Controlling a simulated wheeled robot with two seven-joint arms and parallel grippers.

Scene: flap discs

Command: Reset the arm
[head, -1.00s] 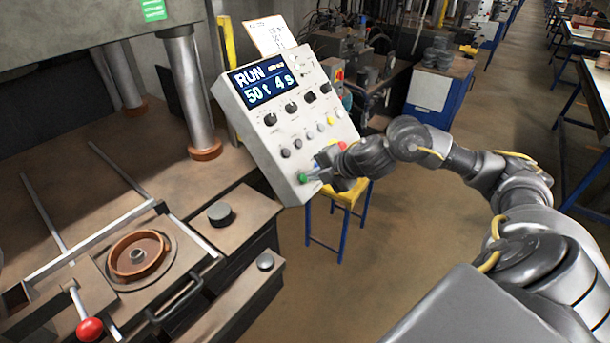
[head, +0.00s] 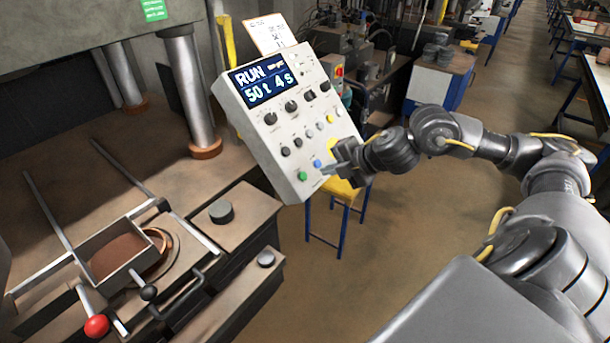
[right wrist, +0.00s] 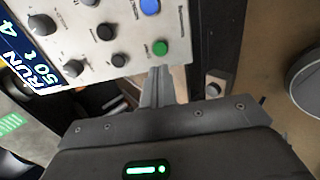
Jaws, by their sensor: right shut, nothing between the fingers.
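My right gripper (head: 332,170) is shut and empty, just off the lower right of the tilted control panel (head: 250,112). In the right wrist view its closed fingers (right wrist: 157,82) point at the panel's edge near the green button (right wrist: 160,47). The green button (head: 303,176) and the blue button (head: 317,164) show on the panel's lower part in the head view. I cannot tell whether the fingers touch the panel. The panel's screen (head: 264,80) reads RUN, 50t 4s. My left gripper is not in view.
The press stands at the left with steel columns (head: 188,90). On its bed a box tray (head: 120,240) of brown powder partly covers the round copper-coloured mould (head: 160,250). A red-knobbed lever (head: 97,326) is in front. A yellow stool (head: 342,190) stands behind the panel; open floor lies right.

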